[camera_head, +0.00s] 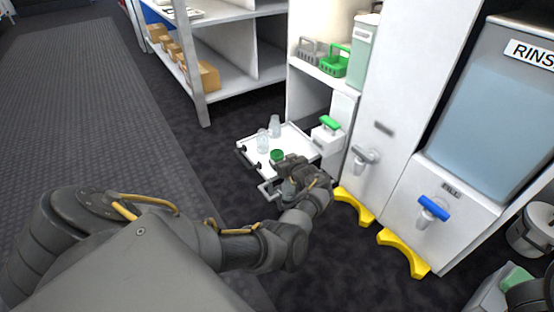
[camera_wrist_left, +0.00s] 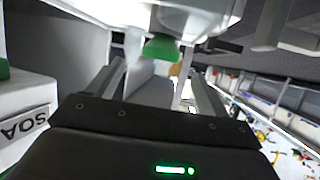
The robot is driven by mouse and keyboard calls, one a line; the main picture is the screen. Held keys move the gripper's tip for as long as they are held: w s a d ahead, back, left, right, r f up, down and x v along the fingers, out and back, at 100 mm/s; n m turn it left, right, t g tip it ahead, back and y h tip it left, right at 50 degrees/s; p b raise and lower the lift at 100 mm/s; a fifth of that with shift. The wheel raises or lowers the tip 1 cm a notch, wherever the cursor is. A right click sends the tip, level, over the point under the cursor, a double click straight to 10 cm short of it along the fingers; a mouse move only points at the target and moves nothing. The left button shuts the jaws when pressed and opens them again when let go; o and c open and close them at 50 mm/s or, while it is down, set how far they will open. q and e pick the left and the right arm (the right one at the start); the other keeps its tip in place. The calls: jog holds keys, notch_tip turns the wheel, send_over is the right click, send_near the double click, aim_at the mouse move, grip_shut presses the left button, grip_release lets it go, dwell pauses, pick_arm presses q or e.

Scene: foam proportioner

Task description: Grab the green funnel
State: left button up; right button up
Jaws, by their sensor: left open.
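The green funnel (camera_head: 277,155) shows as a small round green shape at the near side of the white tray (camera_head: 300,138). My left gripper (camera_head: 289,165) is close beside it, and the hand hides part of the tray's near edge. In the left wrist view, a green piece (camera_wrist_left: 160,47), which looks like the funnel, is just beyond and between the spread fingers of my left gripper (camera_wrist_left: 155,76). The gripper is open and empty. Whether a finger touches the funnel I cannot tell.
Two clear bottles (camera_head: 274,126) stand on the tray. A white dispenser with a green lever (camera_head: 330,123) stands close on the right; its label (camera_wrist_left: 24,124) shows in the wrist view. Cabinets with taps (camera_head: 364,158) and yellow brackets (camera_head: 402,252) lie further right. Floor to the left is clear.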

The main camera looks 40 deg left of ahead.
aim_at(278, 155)
pick_arm(q)
jog(key=b+x, duration=0.4)
jog(key=shift+w+a+f+b, duration=0.1)
jog(key=shift+a+f+b, duration=0.15)
jog(key=shift+f+b, duration=0.05)
jog(key=shift+w+a, duration=0.15)
jog(key=shift+a, duration=0.1)
jog(key=shift+r, duration=0.15)
jog(key=c, duration=1.1)
